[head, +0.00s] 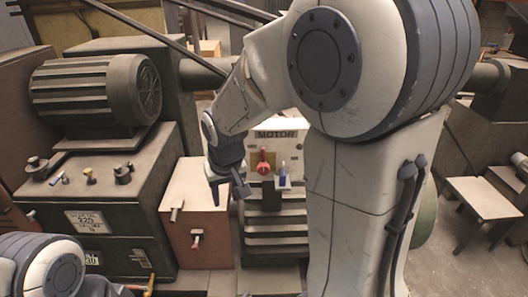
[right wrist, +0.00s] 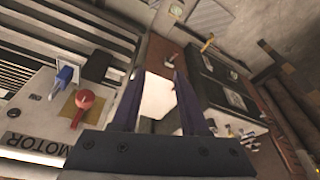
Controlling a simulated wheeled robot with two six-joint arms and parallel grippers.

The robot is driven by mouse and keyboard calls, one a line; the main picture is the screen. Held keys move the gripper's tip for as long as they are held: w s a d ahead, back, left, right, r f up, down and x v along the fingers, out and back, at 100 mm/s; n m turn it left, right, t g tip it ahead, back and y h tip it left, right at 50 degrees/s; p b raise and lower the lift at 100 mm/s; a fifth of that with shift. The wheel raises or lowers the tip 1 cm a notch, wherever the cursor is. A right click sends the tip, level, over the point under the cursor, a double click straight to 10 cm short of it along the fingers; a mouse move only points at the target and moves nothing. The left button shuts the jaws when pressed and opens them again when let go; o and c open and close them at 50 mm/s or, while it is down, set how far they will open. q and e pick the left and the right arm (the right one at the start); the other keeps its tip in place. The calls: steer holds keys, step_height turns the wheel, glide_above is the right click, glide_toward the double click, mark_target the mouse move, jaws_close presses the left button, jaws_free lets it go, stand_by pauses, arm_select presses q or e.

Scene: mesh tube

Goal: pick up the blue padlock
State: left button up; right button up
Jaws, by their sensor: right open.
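The blue padlock (head: 283,178) hangs on the front of a pale panel marked MOTOR (head: 275,134), just right of a red knob (head: 264,167). My right gripper (head: 228,190) is open and empty, left of the knob and padlock and apart from them. In the right wrist view the padlock (right wrist: 66,75) is at the left, beside the red knob (right wrist: 85,98) on its yellow plate, outside the spread fingers (right wrist: 159,82). My left gripper is out of view; only part of my left arm shows at the lower left.
A reddish-brown box (head: 193,220) with small handles stands left of the panel. A large machine with a ribbed motor (head: 95,90) fills the left side. Dark slats (head: 274,240) lie below the panel. My right arm hides much of the right. A small table (head: 480,198) stands far right.

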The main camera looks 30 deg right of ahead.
steer(key=w+d+r+m+h+p, duration=0.1)
steer(key=w+d+r+m, duration=0.1)
steer(key=d, duration=0.4)
steer(key=w+d+r+m+p, duration=0.2)
steer(key=d, duration=0.4)
steer(key=m+h+p, duration=0.1)
steer(key=m+p, duration=0.1)
steer(key=p, duration=0.1)
glide_above(283, 173)
step_height(283, 173, down, 4)
steer(key=shift+t, duration=0.3)
steer(key=p+x, duration=0.1)
steer(key=x, duration=0.4)
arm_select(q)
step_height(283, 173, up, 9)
arm_select(e)
steer(key=shift+s, duration=0.1)
jaws_close()
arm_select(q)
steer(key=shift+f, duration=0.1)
